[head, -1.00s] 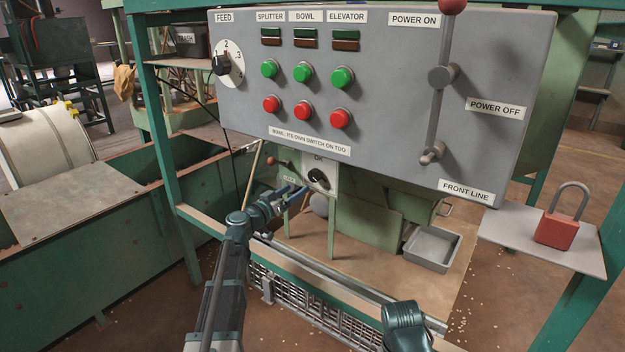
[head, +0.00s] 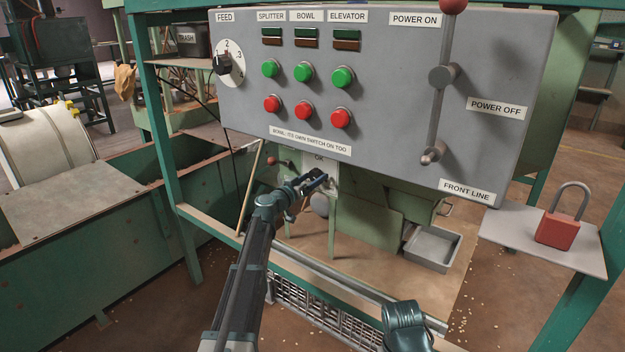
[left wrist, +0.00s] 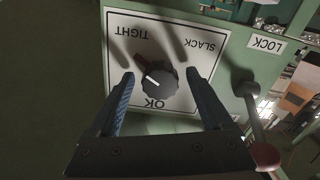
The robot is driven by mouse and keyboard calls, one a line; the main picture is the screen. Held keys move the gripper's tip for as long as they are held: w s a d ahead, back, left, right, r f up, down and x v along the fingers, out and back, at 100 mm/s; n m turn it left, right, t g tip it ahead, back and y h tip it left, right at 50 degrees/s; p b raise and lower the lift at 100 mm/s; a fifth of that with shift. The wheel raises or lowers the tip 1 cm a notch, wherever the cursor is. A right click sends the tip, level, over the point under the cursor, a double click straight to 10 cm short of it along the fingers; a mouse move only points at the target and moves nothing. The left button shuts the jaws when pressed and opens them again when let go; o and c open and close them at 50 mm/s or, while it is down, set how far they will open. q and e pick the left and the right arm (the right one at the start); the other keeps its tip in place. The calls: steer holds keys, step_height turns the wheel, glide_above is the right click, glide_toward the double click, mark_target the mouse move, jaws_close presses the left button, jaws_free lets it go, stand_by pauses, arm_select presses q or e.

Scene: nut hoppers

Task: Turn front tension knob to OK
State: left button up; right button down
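The front tension knob (left wrist: 158,82) is black with a white line. It sits on a white plate (left wrist: 115,22) that appears upside down in the left wrist view, with OK at the bottom, TIGHT upper left and SLACK upper right. The white line lies left of the knob's middle, not toward the OK label; its exact reading is unclear. My left gripper (left wrist: 160,74) is open, one finger on each side of the knob with gaps. In the head view, my left gripper (head: 322,180) covers the knob below the OK label.
The grey control panel (head: 380,100) overhangs the knob. A LOCK label (left wrist: 267,43) and a lever with a dark red ball (left wrist: 264,156) are close to the right finger. A grey tray (head: 432,248) and a red padlock (head: 556,230) stand to the right.

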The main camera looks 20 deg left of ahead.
arm_select(q)
jaws_close()
stand_by(0.3)
steer(key=n, duration=1.2)
steer(key=shift+d+r, duration=0.1)
steer(key=shift+r, duration=0.05)
steer(key=n, duration=0.5)
steer(key=shift+r+n, duration=0.1)
steer(key=shift+n, duration=0.2)
steer(key=n, duration=0.5)
steer(key=shift+n, duration=0.7)
